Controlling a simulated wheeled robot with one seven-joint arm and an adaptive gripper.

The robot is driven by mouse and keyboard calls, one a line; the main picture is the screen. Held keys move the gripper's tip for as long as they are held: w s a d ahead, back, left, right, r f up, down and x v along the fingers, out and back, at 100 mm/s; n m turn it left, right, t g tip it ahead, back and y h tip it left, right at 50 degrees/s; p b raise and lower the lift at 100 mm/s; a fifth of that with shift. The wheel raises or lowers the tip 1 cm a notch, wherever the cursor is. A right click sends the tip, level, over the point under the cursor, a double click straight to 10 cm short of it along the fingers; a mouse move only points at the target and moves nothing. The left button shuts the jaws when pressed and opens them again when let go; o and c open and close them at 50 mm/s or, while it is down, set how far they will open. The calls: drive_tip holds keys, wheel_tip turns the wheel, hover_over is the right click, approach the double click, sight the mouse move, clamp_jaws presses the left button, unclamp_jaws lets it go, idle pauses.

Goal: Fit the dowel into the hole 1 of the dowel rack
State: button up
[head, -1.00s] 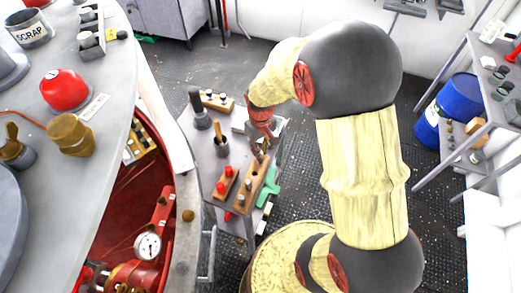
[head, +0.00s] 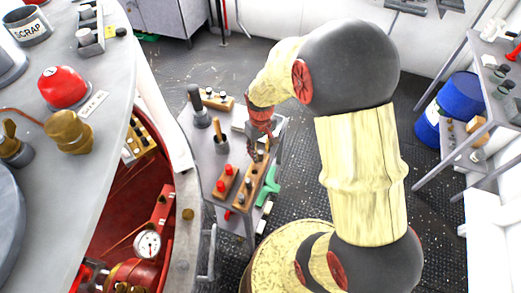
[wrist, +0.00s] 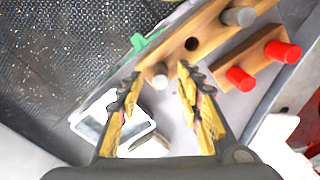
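The dowel rack (wrist: 209,38) is a long brown wooden block; it also shows in the head view (head: 250,190). In the wrist view it has one dark open hole (wrist: 192,44). A grey dowel (wrist: 238,16) stands beyond that hole. Another grey dowel (wrist: 160,75) stands upright at the near end of the rack, between my fingertips. My gripper (wrist: 160,72) is open around this dowel, with a gap on each side. In the head view my gripper (head: 259,151) is over the rack's far end; its fingers are small and partly hide the dowel. I cannot tell which hole is numbered 1.
A smaller block with red pegs (wrist: 256,63) lies beside the rack. A green object (head: 268,186) lies along the table's right edge. Another wooden block (head: 215,101) and dark cylindrical holders (head: 200,112) stand toward the back left of the grey table (head: 207,158).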

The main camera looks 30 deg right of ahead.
wheel_tip(320, 180, up, 12)
idle(0.6)
idle(0.5)
drive_tip(key=s+a+r+t, duration=0.2)
drive_tip(key=s+a+r, duration=0.2)
drive_tip(key=s+r, duration=0.3)
drive_tip(key=s+a+r+t, duration=0.3)
drive_tip(key=s+a+r, duration=0.1)
drive_tip(key=s+r, duration=0.4)
drive_tip(key=shift+s+r+m+t, duration=0.15)
drive_tip(key=shift+r+m+t, duration=0.15)
drive_tip(key=shift+r, duration=0.2)
drive_tip(key=shift+c, duration=0.2)
drive_tip(key=shift+s+a, duration=0.1)
drive_tip(key=shift+c, duration=0.6)
